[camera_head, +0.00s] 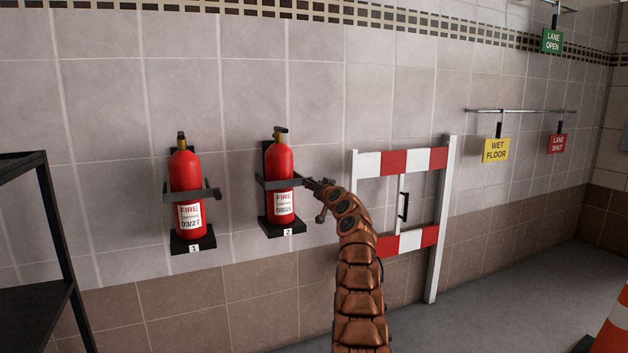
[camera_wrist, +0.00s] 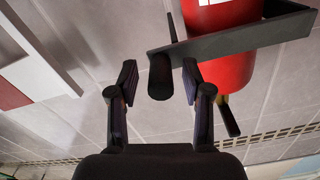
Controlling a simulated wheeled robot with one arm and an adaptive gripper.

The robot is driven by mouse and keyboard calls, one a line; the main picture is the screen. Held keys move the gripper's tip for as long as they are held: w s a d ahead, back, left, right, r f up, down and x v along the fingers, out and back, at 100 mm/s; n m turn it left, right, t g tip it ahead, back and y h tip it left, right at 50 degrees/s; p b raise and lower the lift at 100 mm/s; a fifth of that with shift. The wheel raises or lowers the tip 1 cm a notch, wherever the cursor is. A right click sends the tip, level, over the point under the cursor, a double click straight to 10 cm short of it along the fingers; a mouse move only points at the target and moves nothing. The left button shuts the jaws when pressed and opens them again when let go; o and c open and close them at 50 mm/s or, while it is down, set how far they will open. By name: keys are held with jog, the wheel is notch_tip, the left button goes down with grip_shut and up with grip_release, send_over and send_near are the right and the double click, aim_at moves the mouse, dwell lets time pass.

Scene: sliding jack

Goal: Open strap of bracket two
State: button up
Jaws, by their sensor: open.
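Bracket two (camera_head: 283,226) is a black wall holder marked 2, holding a red fire extinguisher (camera_head: 279,165) upright. Its dark strap (camera_head: 277,184) runs across the front of the extinguisher. My gripper (camera_head: 316,184) is at the strap's right end in the head view. In the wrist view, which is turned over, the strap (camera_wrist: 240,38) crosses the red extinguisher (camera_wrist: 228,72). A dark upright handle (camera_wrist: 160,76) at the strap's end stands between the open fingers of my gripper (camera_wrist: 160,84), with a gap visible on both sides. My fingers partly hide the strap end in the head view.
Bracket one (camera_head: 193,241), with a strapped extinguisher (camera_head: 186,170), is to the left. A red-and-white gate (camera_head: 411,238) is right of my arm. Signs hang on rails farther right. A dark shelf (camera_head: 50,200) stands at left, a cone (camera_head: 613,330) at lower right.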

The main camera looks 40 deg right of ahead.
jog(key=shift+w+f, duration=0.1)
dwell(0.3)
grip_shut()
dwell(0.5)
